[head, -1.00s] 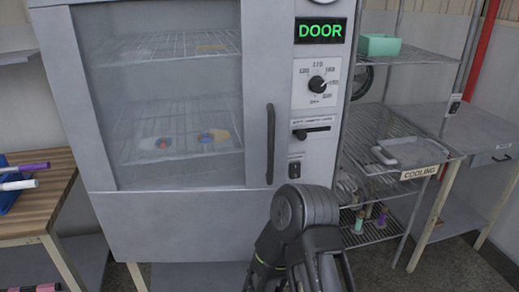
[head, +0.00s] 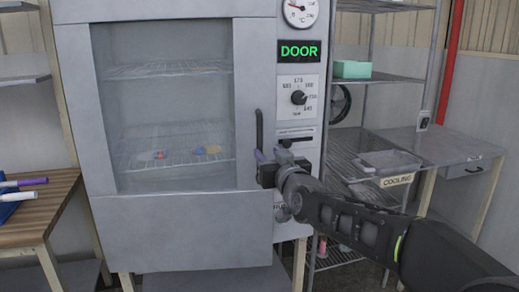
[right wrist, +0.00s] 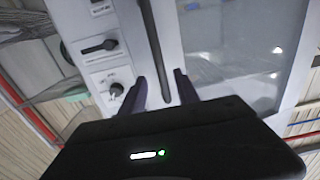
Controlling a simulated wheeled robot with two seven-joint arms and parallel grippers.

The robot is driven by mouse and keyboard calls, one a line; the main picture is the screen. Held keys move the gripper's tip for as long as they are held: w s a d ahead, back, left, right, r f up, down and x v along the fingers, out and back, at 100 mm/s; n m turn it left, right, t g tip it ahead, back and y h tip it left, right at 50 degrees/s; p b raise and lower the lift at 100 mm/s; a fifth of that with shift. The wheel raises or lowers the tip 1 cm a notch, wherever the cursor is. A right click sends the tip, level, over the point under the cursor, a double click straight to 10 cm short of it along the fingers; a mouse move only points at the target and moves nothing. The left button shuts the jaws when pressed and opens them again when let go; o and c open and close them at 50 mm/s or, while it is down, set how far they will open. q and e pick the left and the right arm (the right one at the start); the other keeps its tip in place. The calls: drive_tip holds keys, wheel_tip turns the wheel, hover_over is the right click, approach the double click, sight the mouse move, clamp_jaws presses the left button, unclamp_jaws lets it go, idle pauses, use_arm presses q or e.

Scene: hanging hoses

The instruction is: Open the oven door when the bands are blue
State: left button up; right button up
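The oven door (head: 163,208) is shut, with a large window and a dark vertical handle (head: 259,130) on its right side. The handle also shows in the right wrist view (right wrist: 153,45). My right gripper (head: 262,158) is at the handle's lower end. In the right wrist view its two purple fingers (right wrist: 161,88) stand apart, with the handle running between them; I cannot tell if they touch it. Through the glass, small coloured pieces lie on the lower rack, one reddish (head: 160,155) and one yellowish (head: 208,150), with bluish parts; their bands are too small to read. My left gripper is out of view.
A green-lit display (head: 300,51) reads DOOR, above a dial (head: 298,97) and a dark lever. To the right stand a wire rack with a green bin (head: 352,69) and a grey table labelled COOLING. A wooden table (head: 38,210) is at the left.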

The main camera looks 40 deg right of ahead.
sight(261, 146)
drive_tip(key=shift+w, duration=0.1)
drive_tip(key=p+x, duration=0.1)
drive_tip(key=x, duration=0.6)
drive_tip(key=shift+w+d+f, duration=0.1)
drive_tip(key=shift+w, duration=0.25)
clamp_jaws()
idle(1.2)
